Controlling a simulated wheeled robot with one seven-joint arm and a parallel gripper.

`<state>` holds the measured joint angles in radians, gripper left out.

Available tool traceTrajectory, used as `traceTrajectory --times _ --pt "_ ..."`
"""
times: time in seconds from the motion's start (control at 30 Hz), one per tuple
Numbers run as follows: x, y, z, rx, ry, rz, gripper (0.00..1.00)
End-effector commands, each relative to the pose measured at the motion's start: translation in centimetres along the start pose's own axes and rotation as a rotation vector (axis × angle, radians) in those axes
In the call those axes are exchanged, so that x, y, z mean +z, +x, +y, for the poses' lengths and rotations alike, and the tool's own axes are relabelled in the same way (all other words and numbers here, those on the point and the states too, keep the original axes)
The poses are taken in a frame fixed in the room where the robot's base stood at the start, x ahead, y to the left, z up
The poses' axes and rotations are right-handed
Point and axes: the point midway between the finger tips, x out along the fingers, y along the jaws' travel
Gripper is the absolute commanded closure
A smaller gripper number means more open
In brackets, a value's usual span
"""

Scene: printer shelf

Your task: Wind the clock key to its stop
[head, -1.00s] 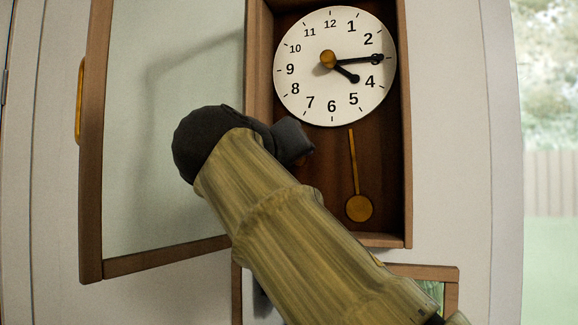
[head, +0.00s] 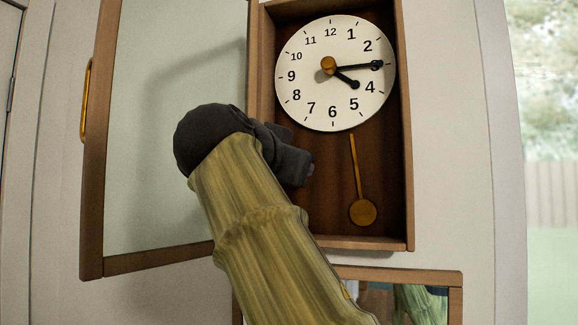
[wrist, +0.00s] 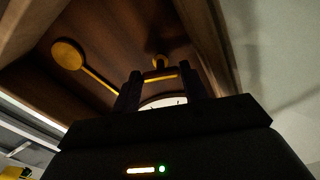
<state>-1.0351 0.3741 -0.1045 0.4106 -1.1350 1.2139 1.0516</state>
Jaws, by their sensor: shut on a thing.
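The wall clock has a white dial (head: 335,100) with black hands, and a brass pendulum (head: 362,212) hangs below it in the open wooden case. My gripper (head: 307,170) reaches into the lower left of the case, below the dial. The head view does not show the key, which the gripper hides. In the wrist view, a small brass piece (wrist: 158,77), which looks like the clock key, lies between the two dark fingers of my gripper (wrist: 162,86). The fingers are shut on it. The pendulum bob (wrist: 68,53) shows to the left, clear of the fingers.
The glass door (head: 170,130) of the clock stands open on the left, with a brass handle (head: 84,100). The case's right wall (head: 405,130) and bottom edge (head: 370,243) bound the space. A framed mirror (head: 455,285) is below. A window is at the right.

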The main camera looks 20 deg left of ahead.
Motion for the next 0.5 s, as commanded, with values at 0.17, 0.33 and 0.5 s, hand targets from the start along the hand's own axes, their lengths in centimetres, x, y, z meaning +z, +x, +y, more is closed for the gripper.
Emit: traceTrajectory --times 0.17,0.33,0.5 --pt "0.43 0.06 -0.07 0.003 0.084 -0.008 0.79" --pt "0.43 0.07 -0.08 0.004 0.125 -0.008 0.79" --pt "0.42 0.07 -0.08 0.004 0.135 -0.009 0.79"
